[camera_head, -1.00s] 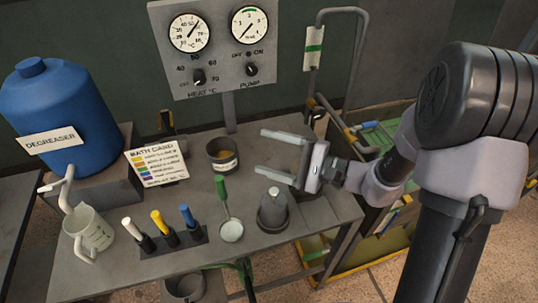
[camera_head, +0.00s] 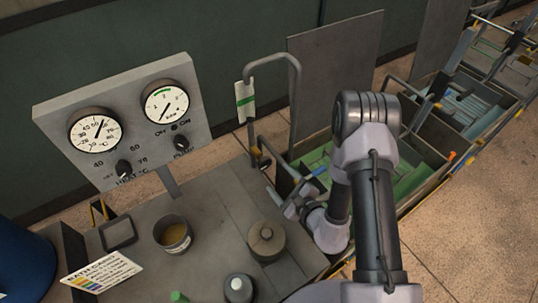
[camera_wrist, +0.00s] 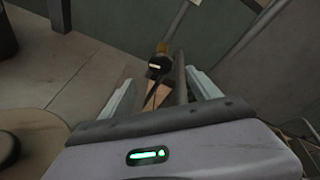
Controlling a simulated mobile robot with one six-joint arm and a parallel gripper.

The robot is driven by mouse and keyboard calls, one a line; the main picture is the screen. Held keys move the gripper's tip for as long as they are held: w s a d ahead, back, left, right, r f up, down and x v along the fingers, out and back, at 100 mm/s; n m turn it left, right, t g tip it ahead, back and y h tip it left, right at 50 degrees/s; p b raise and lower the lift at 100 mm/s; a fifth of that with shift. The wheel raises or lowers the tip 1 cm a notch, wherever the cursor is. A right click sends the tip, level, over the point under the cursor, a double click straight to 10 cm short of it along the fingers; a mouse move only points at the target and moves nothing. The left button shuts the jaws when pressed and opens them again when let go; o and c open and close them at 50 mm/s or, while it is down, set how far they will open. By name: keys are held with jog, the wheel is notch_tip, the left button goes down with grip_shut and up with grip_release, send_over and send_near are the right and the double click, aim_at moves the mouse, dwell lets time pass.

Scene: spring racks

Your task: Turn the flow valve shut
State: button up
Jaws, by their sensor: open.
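The flow valve appears to be the dark fitting at the foot of a bent grey pipe (camera_head: 298,85). In the wrist view a dark round part with a white mark (camera_wrist: 155,66) and an orange-brown piece show between my fingers. I cannot tell which part is the handle or how it is turned. My gripper (camera_head: 296,190) is open beside the foot of the pipe, past the bench's right edge. In the wrist view my gripper's fingers (camera_wrist: 160,78) stand apart on either side of the fitting. Contact cannot be told.
A gauge panel (camera_head: 118,148) with two dials and knobs stands at the left. On the bench (camera_head: 215,215) are a cup (camera_head: 173,236), a round lidded pot (camera_head: 266,240) and a bath card (camera_head: 100,272). Open tanks with racks (camera_head: 410,180) lie to the right. A grey upright board (camera_head: 335,75) stands behind.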

aim_at(267, 164)
jog(key=x, duration=1.1)
jog(key=shift+w, duration=0.25)
jog(key=shift+c, duration=0.4)
jog(key=c, duration=1.3)
jog(key=shift+f+m+g+y+b, duration=0.1)
jog(key=shift+m+g+y+b, duration=0.4)
jog(key=shift+m, duration=0.7)
jog(key=o, duration=1.4)
